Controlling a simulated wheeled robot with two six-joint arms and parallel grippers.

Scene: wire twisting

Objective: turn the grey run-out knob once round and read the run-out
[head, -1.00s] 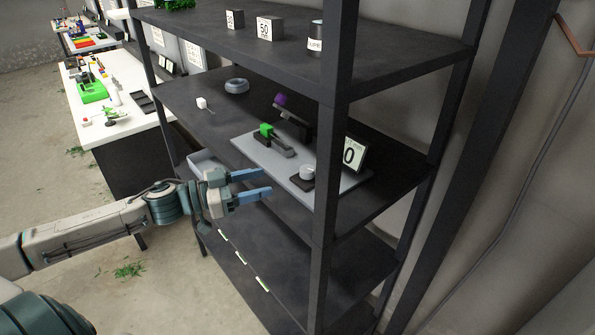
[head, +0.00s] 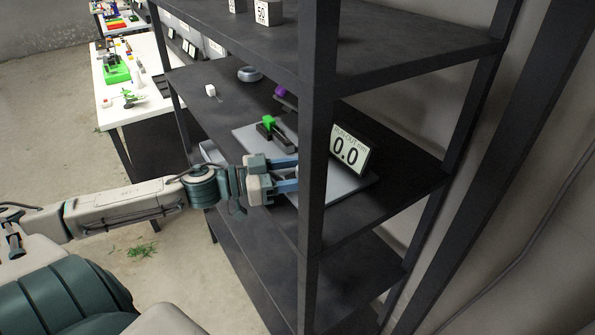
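A tilted display (head: 348,151) at the plate's right end reads 0.0, under a small run-out label. The grey run-out knob is hidden now, behind the shelf's front post and my gripper. My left gripper (head: 287,174) is at the plate's front edge, its two blue fingers apart and pointing right. Their tips reach the post's edge, so contact with the knob cannot be seen. My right gripper is not in view.
The black front post (head: 316,120) stands right beside my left fingers. The upper shelf (head: 400,50) lies above. A white table (head: 135,75) stands at the left.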

